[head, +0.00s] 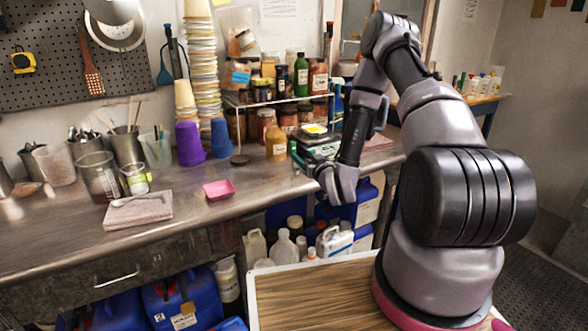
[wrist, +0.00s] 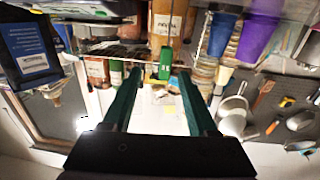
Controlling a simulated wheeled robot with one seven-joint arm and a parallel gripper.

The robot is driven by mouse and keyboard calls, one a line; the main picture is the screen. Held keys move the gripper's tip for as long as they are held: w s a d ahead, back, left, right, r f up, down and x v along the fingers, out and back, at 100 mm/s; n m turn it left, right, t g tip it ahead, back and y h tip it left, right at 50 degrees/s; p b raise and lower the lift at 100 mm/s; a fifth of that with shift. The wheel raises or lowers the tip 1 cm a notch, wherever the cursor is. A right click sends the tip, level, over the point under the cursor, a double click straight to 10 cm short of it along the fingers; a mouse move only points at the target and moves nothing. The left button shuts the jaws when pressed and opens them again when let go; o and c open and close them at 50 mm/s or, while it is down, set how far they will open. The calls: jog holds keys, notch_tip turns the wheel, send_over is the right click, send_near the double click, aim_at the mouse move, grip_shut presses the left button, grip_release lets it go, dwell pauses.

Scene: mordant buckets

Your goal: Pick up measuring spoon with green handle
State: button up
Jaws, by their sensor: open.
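I cannot make out a measuring spoon with a green handle for certain in either view. A small spoon (head: 128,199) lies on a folded cloth (head: 142,213) on the left part of the workbench; its handle colour is too small to tell. My gripper (head: 296,160) has green fingers and is over the bench near the scale, well to the right of the cloth. In the wrist view my gripper (wrist: 160,75) is open, with nothing held between its fingers. A green bottle (wrist: 165,60) shows behind the gap, in an upside-down picture.
A pink tray (head: 219,189) sits on bare bench right of the cloth. Beakers (head: 98,176) stand behind the cloth. Purple cups (head: 189,143), a mustard bottle (head: 276,143) and a jar shelf line the back. A black scale (head: 318,142) stands near my gripper.

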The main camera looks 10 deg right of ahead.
jog(key=a+x, duration=0.1)
jog(key=x, duration=0.9)
jog(key=shift+w+f, duration=0.1)
jog(key=shift+w, duration=0.05)
grip_shut()
